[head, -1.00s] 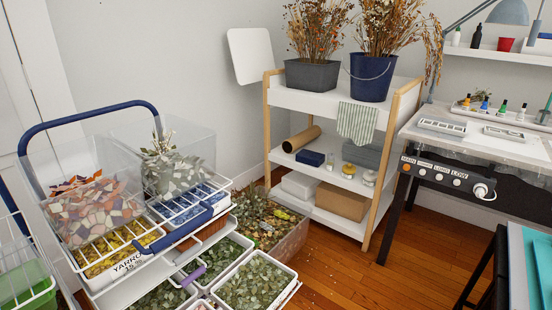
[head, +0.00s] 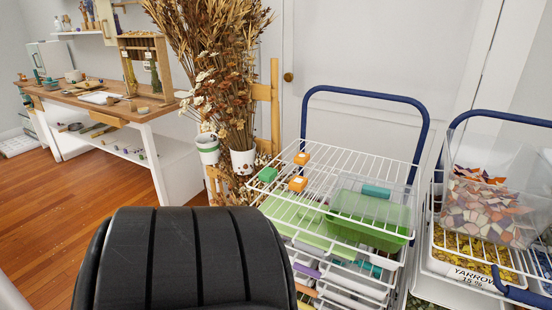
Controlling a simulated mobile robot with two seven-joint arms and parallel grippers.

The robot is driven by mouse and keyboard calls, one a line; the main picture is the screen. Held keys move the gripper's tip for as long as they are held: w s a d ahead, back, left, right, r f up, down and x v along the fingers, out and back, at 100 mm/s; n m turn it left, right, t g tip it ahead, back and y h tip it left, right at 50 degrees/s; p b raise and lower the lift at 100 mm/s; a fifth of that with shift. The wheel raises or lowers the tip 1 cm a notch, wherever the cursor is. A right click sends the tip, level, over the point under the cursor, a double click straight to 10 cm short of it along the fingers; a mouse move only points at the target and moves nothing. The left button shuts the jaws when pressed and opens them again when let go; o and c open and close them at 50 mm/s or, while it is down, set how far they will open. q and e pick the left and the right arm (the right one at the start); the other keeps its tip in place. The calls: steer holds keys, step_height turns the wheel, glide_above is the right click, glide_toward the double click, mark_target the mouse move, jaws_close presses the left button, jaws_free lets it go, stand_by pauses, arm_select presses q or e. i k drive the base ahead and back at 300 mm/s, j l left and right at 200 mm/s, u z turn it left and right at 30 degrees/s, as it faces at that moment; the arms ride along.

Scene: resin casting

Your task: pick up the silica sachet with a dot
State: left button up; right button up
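I cannot make out a silica sachet with a dot in the head view. Small orange blocks with pale tops, one farther back (head: 302,158) and one nearer (head: 297,184), lie on the white wire rack (head: 345,160) of a trolley. A small green block (head: 268,174) lies at the rack's left edge. I cannot tell what these blocks are. Neither of my grippers is in view.
A second trolley at right holds a bin of mosaic-like pieces (head: 480,205). A wooden workbench (head: 100,110) stands at far left; the floor (head: 60,200) before it is clear.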

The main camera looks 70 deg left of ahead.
mark_target(301, 159)
steer(key=u, duration=2.2)
